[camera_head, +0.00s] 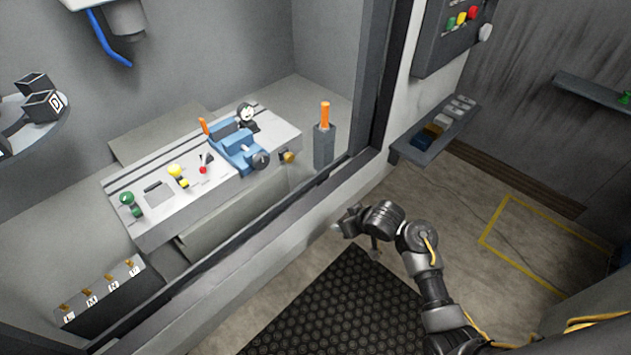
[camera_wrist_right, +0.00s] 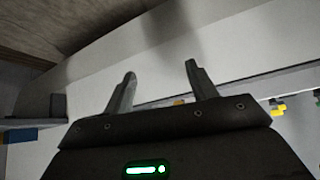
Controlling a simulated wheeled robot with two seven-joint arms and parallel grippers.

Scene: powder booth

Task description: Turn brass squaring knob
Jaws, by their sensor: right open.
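The brass knob (camera_head: 287,157) sits at the right front end of the grey bench inside the booth, beside a blue vise-like fixture (camera_head: 238,150). In the right wrist view a small brass-coloured spot (camera_wrist_right: 179,101) shows between the fingers, partly hidden by my gripper body. My right gripper (camera_head: 343,222) is outside the booth, to the right of and nearer than the knob, apart from it. In the right wrist view its two fingers (camera_wrist_right: 160,78) are spread and empty. My left gripper is not in view.
A small shelf (camera_head: 436,130) with blocks is on the right wall. An orange-handled tool stands in a grey holder (camera_head: 324,145). A black mat (camera_head: 345,305) covers the floor.

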